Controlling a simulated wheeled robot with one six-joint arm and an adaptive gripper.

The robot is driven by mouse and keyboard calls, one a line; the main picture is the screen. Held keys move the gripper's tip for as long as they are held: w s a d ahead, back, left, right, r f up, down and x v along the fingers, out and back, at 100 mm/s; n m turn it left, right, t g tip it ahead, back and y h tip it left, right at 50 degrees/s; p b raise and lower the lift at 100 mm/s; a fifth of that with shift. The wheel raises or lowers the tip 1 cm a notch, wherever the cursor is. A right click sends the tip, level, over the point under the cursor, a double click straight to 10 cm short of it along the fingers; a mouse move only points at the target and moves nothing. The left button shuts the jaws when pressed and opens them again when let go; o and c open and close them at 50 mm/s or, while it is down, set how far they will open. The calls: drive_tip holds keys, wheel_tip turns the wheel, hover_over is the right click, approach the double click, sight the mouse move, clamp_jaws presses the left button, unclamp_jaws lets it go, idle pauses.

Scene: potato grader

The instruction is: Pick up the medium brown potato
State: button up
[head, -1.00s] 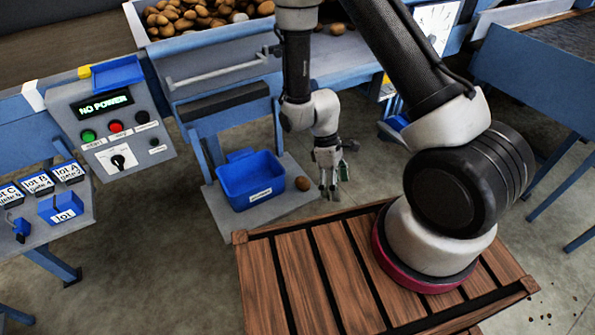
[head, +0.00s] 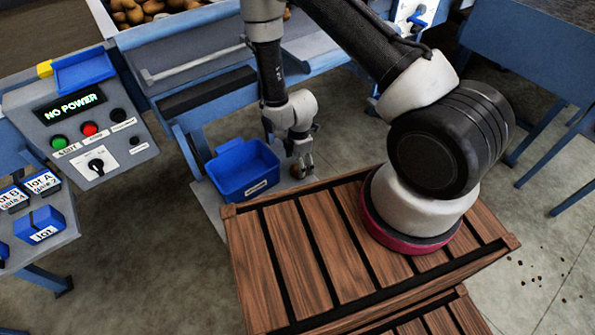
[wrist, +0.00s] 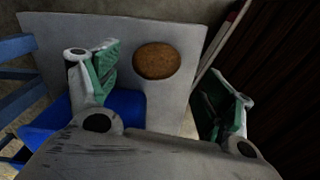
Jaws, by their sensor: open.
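A brown potato (wrist: 157,61) lies on a grey shelf (wrist: 60,35), beside a blue bin, in the wrist view. In the head view the potato (head: 297,171) is partly hidden behind my gripper (head: 303,167). My gripper (wrist: 165,88) is open and empty. In the wrist view its two green-padded fingers stand apart, with the potato between and beyond them, closer to the left finger. I see no contact between fingers and potato.
The blue bin (head: 245,172) stands just left of my gripper, and also shows in the wrist view (wrist: 127,108). A slatted wooden platform (head: 290,255) is close in front. A control panel (head: 85,120) reading "NO POWER" stands at left. More potatoes (head: 140,10) lie in the hopper above.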

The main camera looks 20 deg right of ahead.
drive_tip(key=f, duration=0.5)
drive_tip(key=shift+w+a+f, duration=0.1)
drive_tip(key=shift+w+f, duration=0.1)
drive_tip(key=shift+w, duration=0.1)
drive_tip(key=c, duration=1.1)
